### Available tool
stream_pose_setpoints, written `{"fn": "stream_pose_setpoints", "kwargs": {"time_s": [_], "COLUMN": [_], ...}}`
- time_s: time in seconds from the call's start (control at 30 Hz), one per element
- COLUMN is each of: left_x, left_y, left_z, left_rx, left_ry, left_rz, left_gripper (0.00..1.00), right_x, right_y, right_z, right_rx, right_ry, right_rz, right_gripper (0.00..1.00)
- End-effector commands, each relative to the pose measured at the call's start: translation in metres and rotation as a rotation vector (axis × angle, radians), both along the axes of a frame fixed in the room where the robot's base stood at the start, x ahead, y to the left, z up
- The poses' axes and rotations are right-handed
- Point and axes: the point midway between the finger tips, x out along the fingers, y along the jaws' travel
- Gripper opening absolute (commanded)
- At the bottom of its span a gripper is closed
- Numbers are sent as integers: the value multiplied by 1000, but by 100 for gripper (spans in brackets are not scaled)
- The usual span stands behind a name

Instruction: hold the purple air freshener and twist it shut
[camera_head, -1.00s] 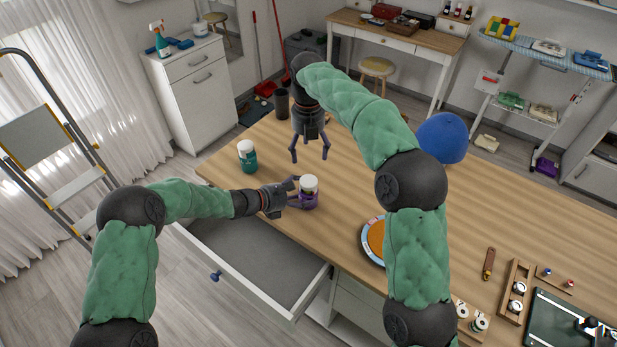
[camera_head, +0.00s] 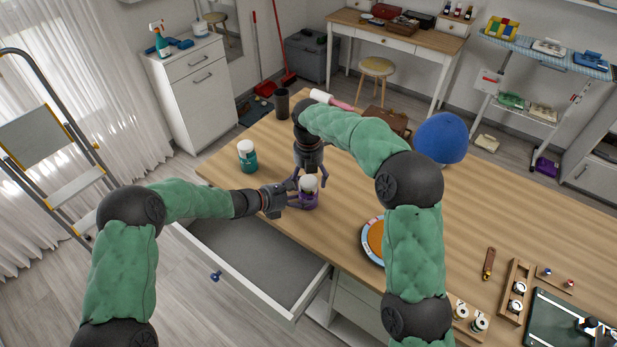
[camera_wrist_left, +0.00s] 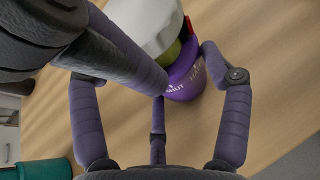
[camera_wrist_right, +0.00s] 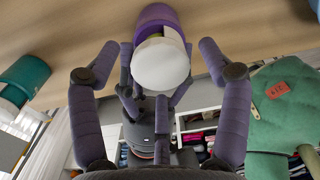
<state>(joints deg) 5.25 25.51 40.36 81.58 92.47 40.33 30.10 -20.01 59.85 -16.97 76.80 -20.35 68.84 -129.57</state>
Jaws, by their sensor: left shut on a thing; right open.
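The purple air freshener (camera_head: 309,202) stands upright on the wooden table, with a white top and a purple base; a green band shows between them in the left wrist view (camera_wrist_left: 184,82). My left gripper (camera_head: 298,197) is shut on its purple base from the left. My right gripper (camera_head: 310,181) points down from above with its fingers spread around the white top. In the right wrist view the white top (camera_wrist_right: 160,64) sits between the open fingers, and contact cannot be told.
A teal air freshener (camera_head: 248,160) with a white top stands to the left on the table. An open drawer (camera_head: 262,262) lies below the front edge. A round plate (camera_head: 367,238) lies to the right, and a blue cap (camera_head: 441,138) stands behind it. A dark cup (camera_head: 282,102) is at the back.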

Motion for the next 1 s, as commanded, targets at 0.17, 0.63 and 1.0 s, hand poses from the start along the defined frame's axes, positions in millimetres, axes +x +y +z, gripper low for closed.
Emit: {"fn": "stream_pose_setpoints", "kwargs": {"time_s": [0.17,0.63,1.0], "left_x": [-2,-2,-2], "left_y": [-1,-1,-1], "left_z": [-4,-4,-3], "left_rx": [3,3,3], "left_ry": [7,5,5], "left_rz": [-2,-2,-3], "left_gripper": [39,39,39], "right_x": [0,0,1], "right_y": [0,0,-1], "right_z": [0,0,0], "right_rx": [0,0,6], "right_ry": [0,1,1], "right_rz": [0,-21,-229], "right_gripper": [69,20,21]}}
